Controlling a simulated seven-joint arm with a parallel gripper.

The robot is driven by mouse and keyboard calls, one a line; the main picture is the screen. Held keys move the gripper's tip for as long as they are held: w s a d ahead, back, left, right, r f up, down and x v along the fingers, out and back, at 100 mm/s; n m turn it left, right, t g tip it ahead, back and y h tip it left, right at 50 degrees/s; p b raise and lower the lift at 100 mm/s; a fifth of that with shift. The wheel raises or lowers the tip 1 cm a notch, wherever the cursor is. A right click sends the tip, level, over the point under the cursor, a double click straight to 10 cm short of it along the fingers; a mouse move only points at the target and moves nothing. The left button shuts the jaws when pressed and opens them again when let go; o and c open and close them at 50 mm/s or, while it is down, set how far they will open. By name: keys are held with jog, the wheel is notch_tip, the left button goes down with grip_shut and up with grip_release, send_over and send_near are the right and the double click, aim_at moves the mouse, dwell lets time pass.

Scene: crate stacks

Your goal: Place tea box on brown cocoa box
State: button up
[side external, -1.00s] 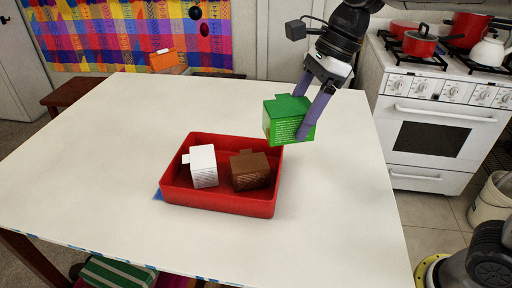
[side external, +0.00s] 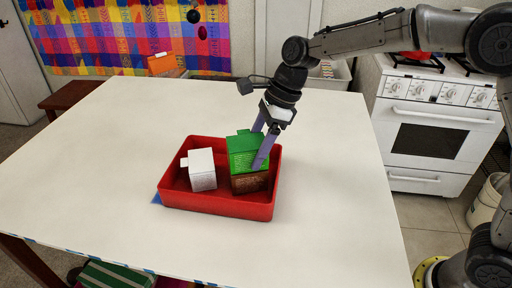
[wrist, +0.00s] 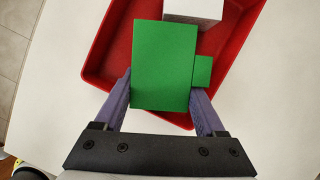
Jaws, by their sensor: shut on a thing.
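The green box, which I take to be the tea box (side external: 247,152), is directly above the brown cocoa box (side external: 250,183) in the side view. It looks upright, and its lower edge meets the top of the brown box or is very close to it. My gripper (side external: 262,160) is shut on the green box, with a finger on each side. In the wrist view the green box (wrist: 164,65) fills the space between my gripper's fingers (wrist: 160,98) and hides the brown box. The brown box stands in the red crate (side external: 217,205), at its right side.
A white box (side external: 202,170) stands in the left part of the crate, beside the green and brown boxes; it also shows in the wrist view (wrist: 193,9). The crate walls (wrist: 104,45) surround them. The white table (side external: 110,150) around the crate is clear.

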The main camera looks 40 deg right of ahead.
jog(key=shift+f, duration=0.15)
jog(key=o, duration=1.4)
jog(key=shift+o, duration=0.2)
jog(key=v, duration=1.2)
jog(key=s+d+r+n+t+h, duration=0.1)
jog(key=s+d+n, duration=0.3)
jog(key=s+n, duration=0.15)
jog(key=s+d+n+t+h, duration=0.1)
jog(key=s+d+n, duration=0.35)
jog(key=s, duration=0.25)
jog(key=s+d+f+n+t+h, duration=0.1)
jog(key=s+d+f+n, duration=0.2)
jog(key=s+n, duration=0.3)
jog(key=s+d+f+n+h, duration=0.1)
jog(key=s+d+f+n, duration=0.1)
jog(key=s+f+n, duration=0.2)
jog(key=s+n, duration=0.2)
jog(key=s, duration=0.2)
jog(key=shift+d+f+n+t, duration=0.3)
jog(key=shift+d+t, duration=0.05)
jog(key=shift+t, duration=0.05)
